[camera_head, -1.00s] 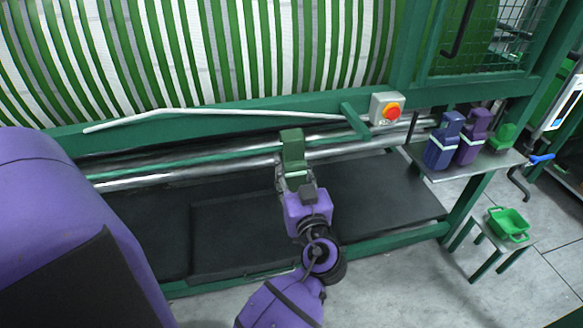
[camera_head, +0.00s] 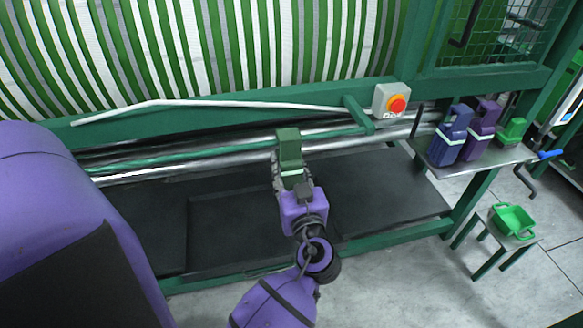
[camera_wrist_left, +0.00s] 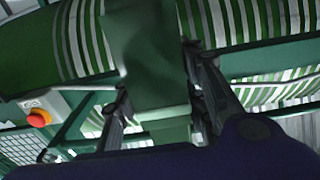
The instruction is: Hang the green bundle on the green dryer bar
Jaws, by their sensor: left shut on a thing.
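The green bundle (camera_head: 289,146), dark green with a pale band low down, stands upright in my left gripper (camera_head: 291,180). The gripper is shut on its lower part. In the left wrist view the bundle (camera_wrist_left: 150,62) fills the middle, between the two fingers (camera_wrist_left: 160,110). The green dryer bar (camera_head: 200,153) runs across the front of the machine, beside silver rollers. The bundle overlaps the bar in the head view and hides part of it; I cannot tell whether they touch. My right gripper is not in view.
A green and white striped drum (camera_head: 230,50) stands behind. A white rod (camera_head: 220,103) lies along the frame. A red stop button (camera_head: 397,104) sits at right. Blue (camera_head: 452,138) and purple (camera_head: 482,128) bundles stand on a side table; a green basket (camera_head: 512,220) is below.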

